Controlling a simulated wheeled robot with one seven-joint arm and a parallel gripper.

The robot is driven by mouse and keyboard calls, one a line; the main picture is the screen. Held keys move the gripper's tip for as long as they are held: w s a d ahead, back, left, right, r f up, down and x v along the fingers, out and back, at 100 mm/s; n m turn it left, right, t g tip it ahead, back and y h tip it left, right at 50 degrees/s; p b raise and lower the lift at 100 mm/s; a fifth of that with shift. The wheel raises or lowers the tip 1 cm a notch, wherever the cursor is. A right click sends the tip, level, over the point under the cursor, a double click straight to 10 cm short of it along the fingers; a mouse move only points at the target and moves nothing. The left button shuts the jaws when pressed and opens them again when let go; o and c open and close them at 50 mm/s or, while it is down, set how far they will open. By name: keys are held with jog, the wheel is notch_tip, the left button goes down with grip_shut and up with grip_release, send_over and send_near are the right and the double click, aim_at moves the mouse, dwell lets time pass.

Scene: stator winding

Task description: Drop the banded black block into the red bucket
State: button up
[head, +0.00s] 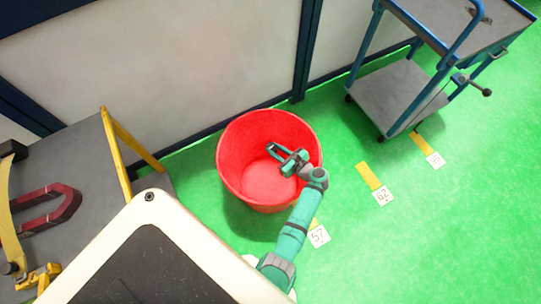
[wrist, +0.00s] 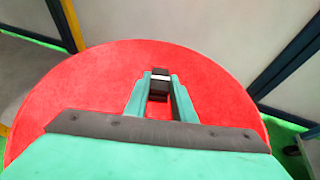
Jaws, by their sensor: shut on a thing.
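The red bucket (head: 243,143) stands on the green floor in the middle of the head view. My gripper (head: 277,153) is over the bucket's opening, right of its centre. In the wrist view the bucket (wrist: 85,95) fills most of the picture behind my gripper (wrist: 159,88). The black block with a pale band (wrist: 160,84) is between the fingertips, and the fingers are shut on it. In the head view the block is too small and dark to make out clearly against the fingers. The bucket's inside looks empty where it shows.
A grey table (head: 85,150) with yellow legs and a dark red horseshoe-shaped piece (head: 62,212) is at the left. A blue-framed cart (head: 398,92) stands at the upper right. A wall panel (head: 200,60) rises behind the bucket. Green floor at the right is mostly clear.

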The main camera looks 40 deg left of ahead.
jog(key=o, duration=1.1)
jog(key=shift+o, duration=0.2)
jog(key=v, duration=1)
jog(key=shift+d, duration=0.35)
jog(key=shift+s+r, duration=0.1)
jog(key=shift+r, duration=0.05)
